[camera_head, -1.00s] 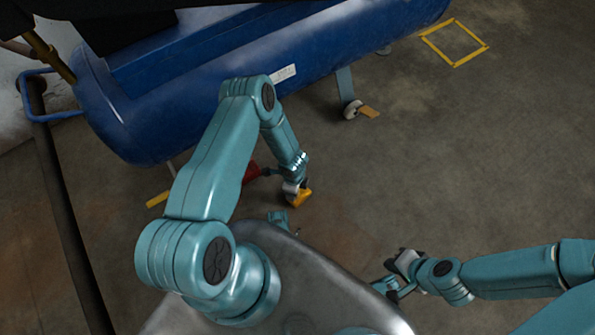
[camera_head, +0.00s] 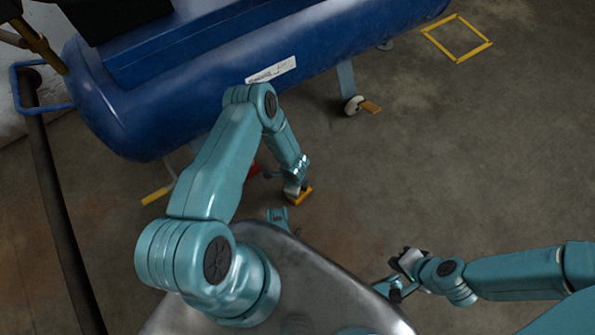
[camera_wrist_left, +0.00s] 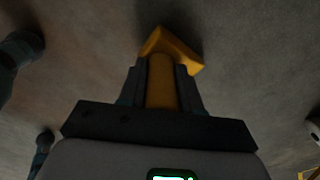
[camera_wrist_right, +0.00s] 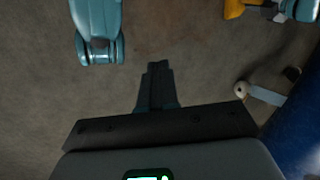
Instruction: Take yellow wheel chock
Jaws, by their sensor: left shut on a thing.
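The yellow wheel chock (camera_head: 303,197) is at the fingertips of my left gripper (camera_head: 297,187), in front of the blue tank. In the left wrist view the left gripper (camera_wrist_left: 160,85) is shut on the chock (camera_wrist_left: 178,47), whose rounded yellow part lies between the fingers and whose wedge sticks out beyond them. Whether the chock touches the floor is hard to tell. My right gripper (camera_head: 398,262) is away to the right over the floor. In the right wrist view its fingers (camera_wrist_right: 155,75) are together with nothing between them.
A blue tank (camera_head: 190,85) on legs stands at the back. A yellow strip (camera_head: 157,195) lies at the left. A yellow square is marked on the floor (camera_head: 458,38). The floor at right is clear.

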